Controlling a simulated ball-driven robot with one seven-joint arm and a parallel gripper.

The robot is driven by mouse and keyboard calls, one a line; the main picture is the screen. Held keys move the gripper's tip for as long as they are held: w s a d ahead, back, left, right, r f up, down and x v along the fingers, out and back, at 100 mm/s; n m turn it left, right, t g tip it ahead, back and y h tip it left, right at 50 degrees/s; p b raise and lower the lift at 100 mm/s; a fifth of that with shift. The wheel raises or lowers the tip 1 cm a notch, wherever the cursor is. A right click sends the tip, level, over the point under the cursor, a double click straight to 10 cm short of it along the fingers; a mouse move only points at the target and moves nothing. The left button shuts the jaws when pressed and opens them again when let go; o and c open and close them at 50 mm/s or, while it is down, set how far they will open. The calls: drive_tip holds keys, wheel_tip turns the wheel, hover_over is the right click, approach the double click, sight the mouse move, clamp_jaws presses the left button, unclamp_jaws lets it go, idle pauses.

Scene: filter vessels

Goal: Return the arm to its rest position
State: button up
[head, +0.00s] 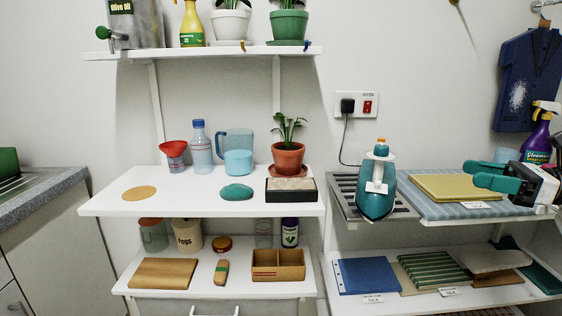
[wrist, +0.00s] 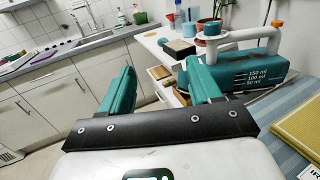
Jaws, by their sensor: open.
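My gripper (head: 474,172) is at the right of the head view, above the striped blue board (head: 413,209), its teal fingers pointing left. It is open, with nothing held between the fingers. In the wrist view my gripper (wrist: 161,82) shows two teal fingers spread apart on a dark bar. A teal iron (head: 376,200) with a white handle and an orange cap stands to the left of my gripper, apart from it. It also shows in the wrist view (wrist: 255,70), with ml marks on its side, beyond the right finger.
A folded yellow cloth (head: 450,187) lies on the board beneath my gripper. A purple spray bottle (head: 537,140) stands behind my gripper at the right. The white shelf (head: 110,207) at left holds a potted plant (head: 288,155), a jug (head: 238,160) and a red funnel (head: 174,150).

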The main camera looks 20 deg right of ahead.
drive_tip(key=w+a+m+t+h, duration=0.4)
drive_tip(key=w+m+t, duration=0.3)
drive_tip(key=m+t, duration=0.5)
wheel_tip(320, 180, down, 9)
drive_tip(key=m+h, duration=1.6)
drive_tip(key=m, duration=0.4)
drive_tip(key=s+a+f+m+g, duration=0.3)
drive_tip(key=f+m+g, duration=0.1)
drive_tip(key=f, duration=0.5)
drive_tip(key=s+a+f+m+g, duration=0.2)
drive_tip(key=s+f+m+g, duration=0.15)
drive_tip(key=f, duration=0.45)
drive_tip(key=s+a+f+m+g, duration=0.3)
drive_tip(key=f+m+g, duration=0.2)
drive_tip(key=f, duration=0.4)
drive_tip(key=s+a+f+m+g+y, duration=0.1)
drive_tip(key=s+a+f+g+y, duration=0.35)
drive_tip(key=s, duration=0.75)
drive_tip(key=s+a+f+m+g+y, duration=0.1)
drive_tip(key=s+a+f+g, duration=0.55)
drive_tip(key=s, duration=0.65)
wheel_tip(320, 180, up, 17)
drive_tip(key=s+a+p, duration=0.1)
drive_tip(key=a+p, duration=0.1)
drive_tip(key=p, duration=1.5)
drive_tip(key=shift+a+t, duration=0.4)
drive_tip(key=shift+t, duration=0.05)
